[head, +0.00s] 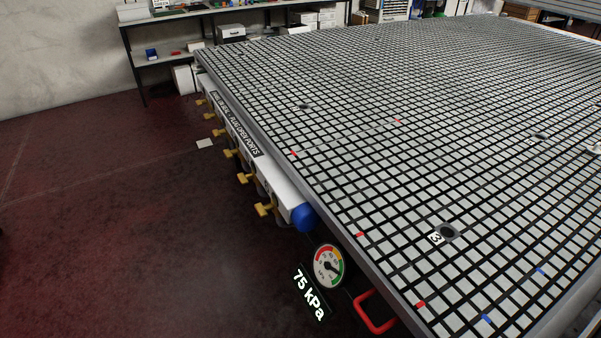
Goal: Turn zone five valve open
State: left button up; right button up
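A white manifold (285,188) runs along the left side of the grid table (257,124). Several yellow valve handles stick out from it in a row. The nearest yellow handle (265,209) is at the front end, close to a blue end cap (303,217). Another yellow handle (246,178) and a third yellow handle (231,153) sit farther back, with smaller ones beyond. I cannot read any zone numbers on the valves, so I cannot tell which is zone five. Neither of my grippers is in view.
A round gauge (328,266) and a display (309,294) reading 75 kPa sit below the table's near left edge. A red handle (374,314) sticks out beside them. A shelf bench (172,58) stands at the back. The dark red floor left of the valves is mostly clear.

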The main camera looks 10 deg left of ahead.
aim_at(242, 178)
jog(key=i+j+z, duration=0.2)
jog(key=j+z, duration=0.3)
jog(key=j, duration=0.2)
jog(key=i+j+z, duration=0.1)
jog(key=j+z, duration=0.35)
jog(key=j, duration=0.25)
jog(key=j+z, duration=0.5)
jog(key=j, duration=0.2)
jog(key=k, duration=0.05)
